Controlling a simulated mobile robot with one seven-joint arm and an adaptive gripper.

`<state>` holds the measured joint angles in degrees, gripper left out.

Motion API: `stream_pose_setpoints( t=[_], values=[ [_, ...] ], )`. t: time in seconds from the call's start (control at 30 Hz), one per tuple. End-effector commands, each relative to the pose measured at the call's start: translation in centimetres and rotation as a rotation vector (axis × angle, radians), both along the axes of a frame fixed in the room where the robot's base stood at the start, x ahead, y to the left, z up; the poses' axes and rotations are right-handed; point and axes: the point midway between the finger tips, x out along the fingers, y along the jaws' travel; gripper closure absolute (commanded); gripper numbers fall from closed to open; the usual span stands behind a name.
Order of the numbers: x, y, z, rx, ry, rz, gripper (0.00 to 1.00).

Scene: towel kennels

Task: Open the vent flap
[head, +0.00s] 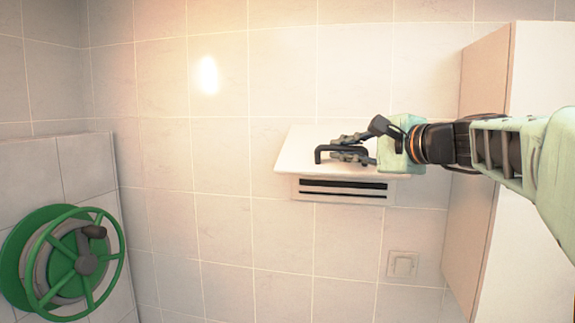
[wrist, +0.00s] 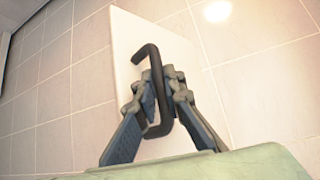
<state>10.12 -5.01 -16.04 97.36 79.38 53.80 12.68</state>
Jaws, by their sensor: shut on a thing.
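The vent flap (head: 300,150) is a white panel on the tiled wall, tilted outward at its lower edge. Below it the vent (head: 345,197) shows dark horizontal slots. A black bar handle (head: 319,152) is fixed to the flap's face. My gripper (head: 338,148) reaches in from the right and is shut on the handle. In the wrist view the two fingers (wrist: 162,90) close around the middle of the handle (wrist: 149,51), with the white flap (wrist: 126,50) behind it. The fingers hide part of the handle.
A light switch (head: 402,264) sits on the wall below right of the vent. A tall white cabinet (head: 483,180) stands at the right, behind my arm. The wall left of the flap is clear.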

Motion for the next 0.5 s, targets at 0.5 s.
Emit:
stream_pose_setpoints(
  t=[0.5],
  values=[
    [0.3, -0.1, 5.9, 0.06, 0.187, 0.0, 1.0]
  ],
)
